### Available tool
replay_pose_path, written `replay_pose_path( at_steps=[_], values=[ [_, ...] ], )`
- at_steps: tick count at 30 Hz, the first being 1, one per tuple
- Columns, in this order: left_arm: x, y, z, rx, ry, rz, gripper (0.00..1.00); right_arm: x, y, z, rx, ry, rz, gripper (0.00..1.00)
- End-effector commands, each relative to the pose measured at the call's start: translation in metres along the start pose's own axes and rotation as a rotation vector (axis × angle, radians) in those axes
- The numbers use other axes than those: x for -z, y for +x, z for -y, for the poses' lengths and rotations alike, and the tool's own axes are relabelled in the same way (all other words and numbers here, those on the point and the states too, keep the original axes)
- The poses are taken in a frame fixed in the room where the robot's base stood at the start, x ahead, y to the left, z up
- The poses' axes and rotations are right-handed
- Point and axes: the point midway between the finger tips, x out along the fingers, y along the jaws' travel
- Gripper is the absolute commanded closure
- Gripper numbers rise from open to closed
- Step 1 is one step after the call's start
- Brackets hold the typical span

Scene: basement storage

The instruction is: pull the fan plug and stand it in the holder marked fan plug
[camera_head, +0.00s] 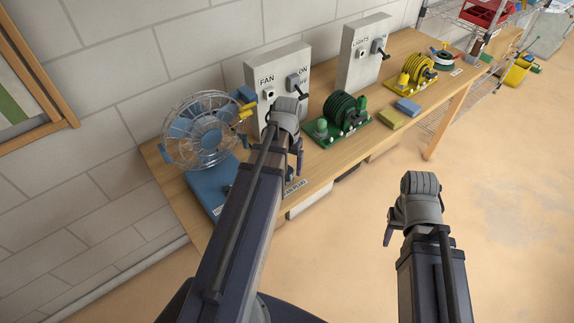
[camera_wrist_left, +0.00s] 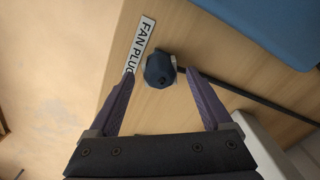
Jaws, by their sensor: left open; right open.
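The fan panel (camera_head: 277,82) stands upright at the wall, with a socket under the word FAN and an ON switch beside it. In the left wrist view a dark blue rounded piece (camera_wrist_left: 160,69), seemingly the fan plug seen from above, is beside the FAN PLUG label (camera_wrist_left: 139,44). Whether it is seated in a holder cannot be told. My left gripper (camera_head: 297,160) is over the table's front part. In its wrist view its open fingers (camera_wrist_left: 159,76) are on either side of the blue piece, with gaps. My right gripper (camera_head: 391,232) is open and empty, off the table.
The fan (camera_head: 205,130) on its blue base (camera_head: 211,192) is at the table's left end. A green cable reel (camera_head: 345,112), the lights panel (camera_head: 363,50) and a yellow reel (camera_head: 418,70) are to the right. A dark cord (camera_wrist_left: 255,97) runs right. Floor in front is clear.

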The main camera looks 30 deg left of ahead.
Motion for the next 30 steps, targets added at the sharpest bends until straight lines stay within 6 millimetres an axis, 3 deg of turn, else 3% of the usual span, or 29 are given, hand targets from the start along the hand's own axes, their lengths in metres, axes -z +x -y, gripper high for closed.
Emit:
replay_pose_path(
  at_steps=[3, 12, 30],
  values=[
    [0.000, -0.022, 0.000, 0.000, 0.000, 0.000, 0.17, -0.001, -0.022, -0.002, 0.000, 0.000, 0.000, 0.50],
    [0.000, -0.057, 0.000, 0.000, 0.000, 0.000, 0.17, -0.003, -0.056, -0.005, 0.000, 0.000, 0.000, 0.50],
    [0.000, -0.059, 0.000, 0.000, 0.000, 0.000, 0.17, -0.003, -0.058, -0.006, 0.000, 0.000, 0.000, 0.50]
  ],
)
